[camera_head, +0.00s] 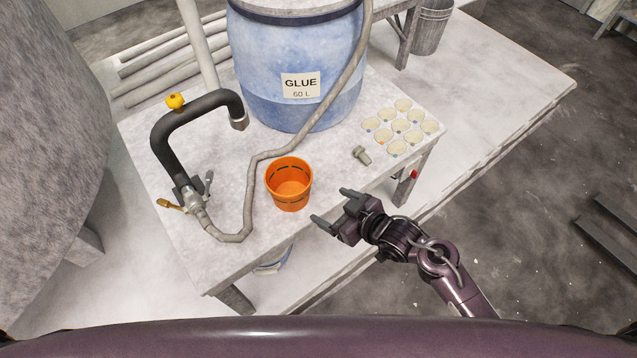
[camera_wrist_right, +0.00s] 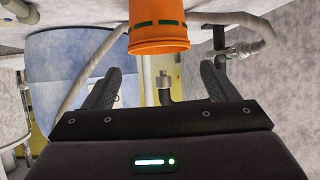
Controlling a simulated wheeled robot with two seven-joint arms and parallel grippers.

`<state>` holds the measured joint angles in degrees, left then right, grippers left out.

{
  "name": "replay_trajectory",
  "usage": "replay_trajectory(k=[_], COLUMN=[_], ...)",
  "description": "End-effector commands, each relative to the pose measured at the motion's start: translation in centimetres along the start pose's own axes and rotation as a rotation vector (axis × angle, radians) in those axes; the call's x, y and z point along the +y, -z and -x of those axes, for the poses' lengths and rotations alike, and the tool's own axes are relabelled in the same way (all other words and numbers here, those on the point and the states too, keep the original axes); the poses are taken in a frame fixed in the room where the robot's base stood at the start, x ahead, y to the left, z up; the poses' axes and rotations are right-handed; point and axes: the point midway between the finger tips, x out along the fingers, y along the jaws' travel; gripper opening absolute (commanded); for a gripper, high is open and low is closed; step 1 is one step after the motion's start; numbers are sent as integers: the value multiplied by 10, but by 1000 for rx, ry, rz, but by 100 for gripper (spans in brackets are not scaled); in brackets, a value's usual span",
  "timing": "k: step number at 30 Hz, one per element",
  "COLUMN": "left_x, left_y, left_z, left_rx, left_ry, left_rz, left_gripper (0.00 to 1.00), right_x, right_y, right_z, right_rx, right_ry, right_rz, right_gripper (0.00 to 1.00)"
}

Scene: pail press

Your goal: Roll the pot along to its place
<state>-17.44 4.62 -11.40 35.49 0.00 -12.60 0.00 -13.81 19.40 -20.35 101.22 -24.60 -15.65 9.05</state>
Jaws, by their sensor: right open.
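An orange pot (camera_head: 289,184) with a dark dashed band stands upright on the pale worktable (camera_head: 225,250), near its front edge. My right gripper (camera_head: 334,208) is open and empty, to the right of the pot and a little nearer to me, apart from it. In the right wrist view the pot (camera_wrist_right: 158,30) appears at the top, beyond the open fingers (camera_wrist_right: 158,85). The pot's place is not clearly marked in view. My left gripper is not in view.
A blue glue barrel (camera_head: 292,70) stands behind the pot. A grey hose (camera_head: 252,185) runs close to the pot's left, to a black bent pipe (camera_head: 165,130). A metal bolt (camera_head: 362,155) and several shallow round dishes (camera_head: 401,127) lie to the right.

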Motion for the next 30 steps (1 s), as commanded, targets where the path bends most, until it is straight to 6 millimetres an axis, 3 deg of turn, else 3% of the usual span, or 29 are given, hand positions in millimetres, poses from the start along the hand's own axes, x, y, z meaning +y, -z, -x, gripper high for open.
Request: replay_trajectory(k=[6, 15, 18, 21, 24, 30], left_x=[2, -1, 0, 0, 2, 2], left_y=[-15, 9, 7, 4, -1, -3], left_z=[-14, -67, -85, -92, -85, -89], left_rx=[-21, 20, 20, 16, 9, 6], left_ry=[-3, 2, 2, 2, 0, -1], left_rz=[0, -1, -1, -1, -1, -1], left_gripper=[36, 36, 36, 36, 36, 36], right_x=[0, 0, 0, 1, 1, 1], right_y=[-8, -37, -46, -32, -29, -20], right_z=[-9, -48, -61, -75, -72, -89], right_rx=[2, 3, 4, 7, 1, 3], right_ry=[0, 0, 0, -2, -2, -2], right_rz=[1, 1, 2, 2, 2, 2], right_gripper=[80, 80, 80, 80, 80, 80])
